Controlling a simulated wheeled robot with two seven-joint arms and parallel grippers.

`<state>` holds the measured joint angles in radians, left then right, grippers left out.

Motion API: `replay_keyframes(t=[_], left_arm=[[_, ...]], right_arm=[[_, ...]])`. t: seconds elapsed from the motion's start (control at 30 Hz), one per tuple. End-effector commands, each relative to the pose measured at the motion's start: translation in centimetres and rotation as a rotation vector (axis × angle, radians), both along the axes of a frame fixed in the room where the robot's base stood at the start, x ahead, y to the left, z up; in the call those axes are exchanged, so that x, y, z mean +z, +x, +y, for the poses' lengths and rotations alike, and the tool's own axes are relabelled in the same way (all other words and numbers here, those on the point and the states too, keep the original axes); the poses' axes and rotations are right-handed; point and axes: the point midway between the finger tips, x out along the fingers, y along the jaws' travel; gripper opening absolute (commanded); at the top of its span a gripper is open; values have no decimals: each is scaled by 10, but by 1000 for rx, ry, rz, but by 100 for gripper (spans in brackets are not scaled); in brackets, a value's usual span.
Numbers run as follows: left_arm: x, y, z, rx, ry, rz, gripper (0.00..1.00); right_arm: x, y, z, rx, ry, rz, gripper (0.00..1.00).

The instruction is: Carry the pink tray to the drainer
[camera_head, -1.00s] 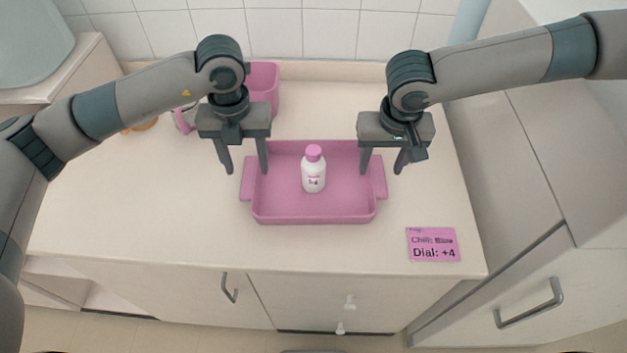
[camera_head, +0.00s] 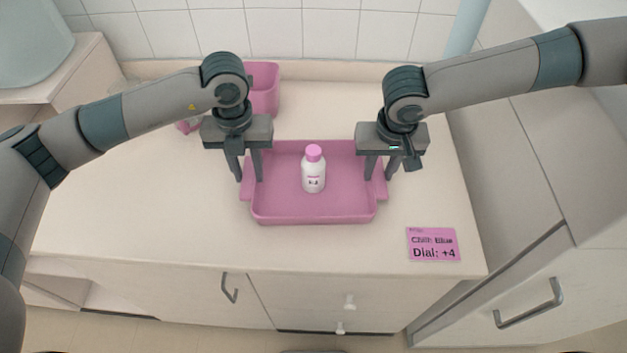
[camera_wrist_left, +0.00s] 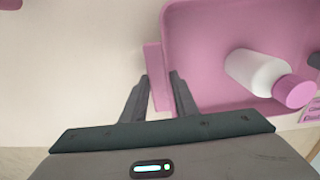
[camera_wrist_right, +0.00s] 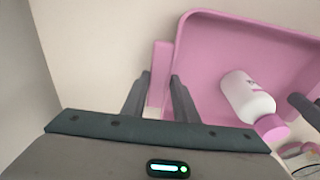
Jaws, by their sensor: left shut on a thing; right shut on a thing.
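The pink tray (camera_head: 285,207) lies on the counter with a handle on each short side. A white bottle with a pink cap (camera_head: 313,172) stands upright inside it; it also shows in the left wrist view (camera_wrist_left: 258,73) and the right wrist view (camera_wrist_right: 247,98). My left gripper (camera_head: 249,180) is shut on the tray's left handle, which shows between its fingers in the left wrist view (camera_wrist_left: 155,75). My right gripper (camera_head: 379,178) is shut on the tray's right handle, seen between its fingers in the right wrist view (camera_wrist_right: 160,80). I cannot make out a drainer.
A pink container (camera_head: 265,88) stands at the back by the tiled wall, partly behind my left arm. The counter left of the tray (camera_head: 130,200) is clear.

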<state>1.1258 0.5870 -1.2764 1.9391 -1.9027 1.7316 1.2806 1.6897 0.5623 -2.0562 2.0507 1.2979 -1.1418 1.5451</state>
Motion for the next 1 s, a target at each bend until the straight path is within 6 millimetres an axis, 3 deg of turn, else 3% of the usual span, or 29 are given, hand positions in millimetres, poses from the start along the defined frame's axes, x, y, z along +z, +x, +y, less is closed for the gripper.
replay_keyframes(t=[0.37,1.0], left_arm=[[9,1,0,1,1,-1,0],[49,0,1,1,2,-1,0]], right_arm=[[9,0,0,1,-1,-1,0],[49,0,-1,1,-2,0,0]])
